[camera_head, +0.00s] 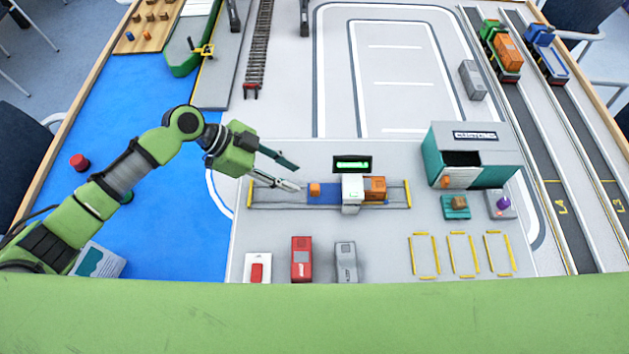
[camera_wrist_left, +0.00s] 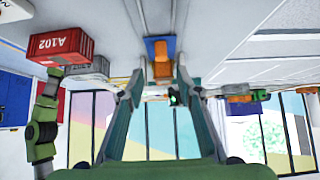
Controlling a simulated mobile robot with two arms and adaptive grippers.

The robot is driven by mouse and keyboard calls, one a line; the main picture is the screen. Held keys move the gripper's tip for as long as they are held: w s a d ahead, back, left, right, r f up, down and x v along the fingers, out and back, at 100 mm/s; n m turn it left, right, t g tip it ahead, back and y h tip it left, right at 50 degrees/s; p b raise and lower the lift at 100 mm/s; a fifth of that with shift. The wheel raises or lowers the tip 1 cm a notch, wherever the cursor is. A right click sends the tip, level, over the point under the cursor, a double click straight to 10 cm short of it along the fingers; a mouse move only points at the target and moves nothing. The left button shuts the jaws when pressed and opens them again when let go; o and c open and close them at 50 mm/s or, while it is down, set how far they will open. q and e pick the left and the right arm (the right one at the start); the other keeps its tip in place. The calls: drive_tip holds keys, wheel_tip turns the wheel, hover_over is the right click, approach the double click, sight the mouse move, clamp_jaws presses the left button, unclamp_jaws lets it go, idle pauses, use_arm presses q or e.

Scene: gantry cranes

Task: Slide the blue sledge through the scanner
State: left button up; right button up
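The blue sledge (camera_head: 328,194) lies on a track, with an orange block (camera_head: 314,189) at its left end. The white scanner (camera_head: 352,188) stands over the track, and an orange container (camera_head: 376,187) is just to its right. My left gripper (camera_head: 298,176) is open and empty at the left end of the sledge. In the left wrist view, its fingers (camera_wrist_left: 161,75) are spread to either side of the orange block (camera_wrist_left: 163,71), with the blue sledge (camera_wrist_left: 156,47) beyond. Contact cannot be made out. My right gripper is not seen.
A lit green display (camera_head: 352,164) stands behind the scanner. A red container (camera_head: 301,259), a grey one (camera_head: 346,262) and a red button box (camera_head: 258,267) stand in front of the track. A teal building (camera_head: 485,152) is to the right.

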sight(314, 187)
use_arm(q)
drive_tip(key=p+x, duration=0.1)
drive_tip(key=x, duration=0.8)
drive_tip(key=shift+w+p, duration=0.15)
drive_tip(key=shift+p, duration=0.15)
clamp_jaws()
